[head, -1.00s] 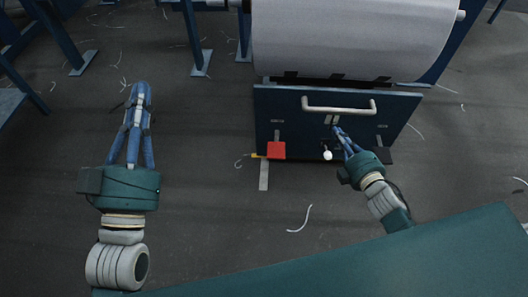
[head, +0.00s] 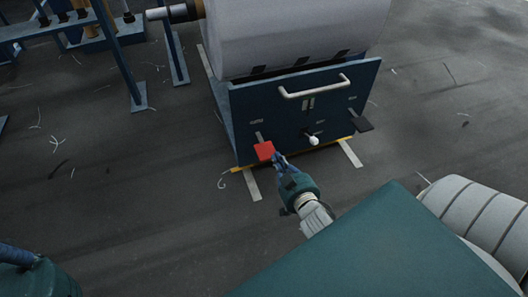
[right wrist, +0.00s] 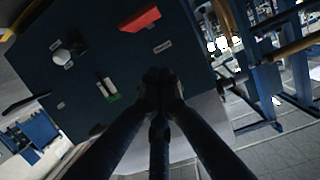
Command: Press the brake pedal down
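The red pedal (head: 263,151) sticks out low on the left of the blue machine panel (head: 290,110); its label is too small to read. A black pedal (head: 362,124) is at the panel's right. My right gripper (head: 278,157) has its fingertips beside the red pedal, just to its right; I cannot tell whether they touch. In the right wrist view its fingers (right wrist: 160,76) are drawn together with nothing between them, and the red pedal (right wrist: 140,19) is apart, above the tips. My left gripper (head: 18,254) is partly cut off at the bottom left corner.
A white knob (head: 313,140) sits between the pedals, and a white handle bar (head: 315,87) is above. A large white roll (head: 295,35) is over the panel. Blue frame legs (head: 120,60) stand at the left. The floor has scattered thread scraps but is otherwise open.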

